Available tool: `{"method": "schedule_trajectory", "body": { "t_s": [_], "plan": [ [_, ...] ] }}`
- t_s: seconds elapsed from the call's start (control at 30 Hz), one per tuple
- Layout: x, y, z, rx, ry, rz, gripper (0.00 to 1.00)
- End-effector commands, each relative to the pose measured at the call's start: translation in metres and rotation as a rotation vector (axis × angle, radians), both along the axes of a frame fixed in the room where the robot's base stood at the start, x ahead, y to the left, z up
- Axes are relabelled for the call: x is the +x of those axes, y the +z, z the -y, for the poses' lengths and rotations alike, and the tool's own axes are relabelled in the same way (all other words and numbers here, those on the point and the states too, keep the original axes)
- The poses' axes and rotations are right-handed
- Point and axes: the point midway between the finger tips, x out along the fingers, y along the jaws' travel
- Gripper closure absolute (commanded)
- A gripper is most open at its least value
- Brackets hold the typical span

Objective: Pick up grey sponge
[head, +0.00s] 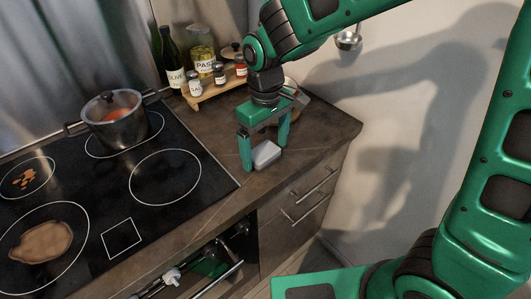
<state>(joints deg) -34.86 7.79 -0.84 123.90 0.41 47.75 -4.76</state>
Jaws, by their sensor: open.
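The grey sponge (266,154) is a small light-grey block lying on the brown countertop (322,123), to the right of the stove. My green gripper (264,156) points down over it, with its two fingers apart. One finger is at the left of the sponge and the other is at its upper right. The sponge shows between and slightly in front of the fingers; I cannot tell whether either finger touches it. The gripper is open and holds nothing.
The black stove (165,177) with a lidded pot (119,124) is at the left. A wooden rack (217,89) with spice jars stands behind the gripper, near bottles. A wall rises at the right. Drawers with handles (305,208) are below the counter edge.

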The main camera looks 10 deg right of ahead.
Motion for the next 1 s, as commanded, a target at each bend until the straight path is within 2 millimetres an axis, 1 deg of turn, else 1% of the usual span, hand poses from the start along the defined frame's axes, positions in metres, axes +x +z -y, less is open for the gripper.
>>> {"method": "schedule_trajectory", "body": {
  "t_s": [0.1, 0.37, 0.4, 0.47, 0.5, 0.53, 0.57, 1.0],
  "plan": [
    [0.0001, -0.0093, 0.0002, 0.000, 0.000, 0.000, 0.12],
    [0.0002, -0.0110, 0.0003, 0.001, -0.001, 0.001, 0.12],
    [0.0002, -0.0110, 0.0002, 0.001, -0.001, 0.001, 0.21],
    [0.0002, -0.0109, 0.0003, 0.001, -0.001, 0.001, 0.36],
    [0.0002, -0.0109, 0.0003, 0.001, -0.001, 0.001, 0.45],
    [0.0002, -0.0108, 0.0003, 0.001, -0.001, 0.001, 0.52],
    [0.0002, -0.0108, 0.0003, 0.001, -0.001, 0.001, 0.55],
    [0.0005, -0.0079, 0.0001, 0.001, -0.001, 0.002, 0.55]
  ]
}}
